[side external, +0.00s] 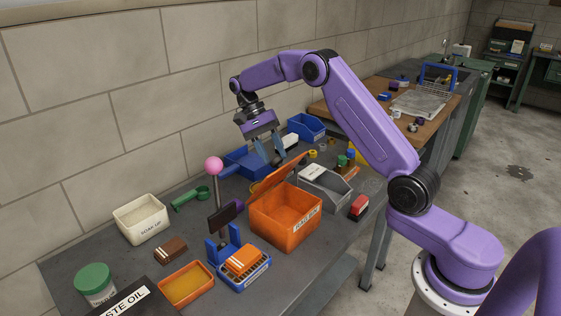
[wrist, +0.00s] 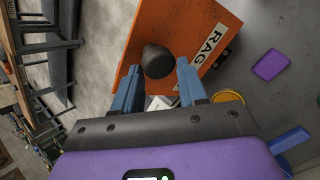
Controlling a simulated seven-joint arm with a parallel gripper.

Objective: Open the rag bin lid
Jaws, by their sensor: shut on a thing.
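The orange rag bin (side external: 283,228) stands on the grey bench in the side external view, its label on the front. Its orange lid (side external: 274,180) is tilted up and the inside of the bin shows below it. In the wrist view the lid (wrist: 150,30) fills the upper middle, with a label reading "RAG". My gripper (side external: 274,156) is above the raised lid. In the wrist view a dark round knob (wrist: 157,61) on the lid sits between the two blue fingers of my gripper (wrist: 157,80), which is shut on it. The knob is hidden in the side view.
A grey bin (side external: 325,190) and a red object (side external: 359,207) stand to the right. A blue bin (side external: 243,161) is behind the lid. A pink ball (side external: 213,165) on a post and a blue holder (side external: 222,247) stand to the left.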

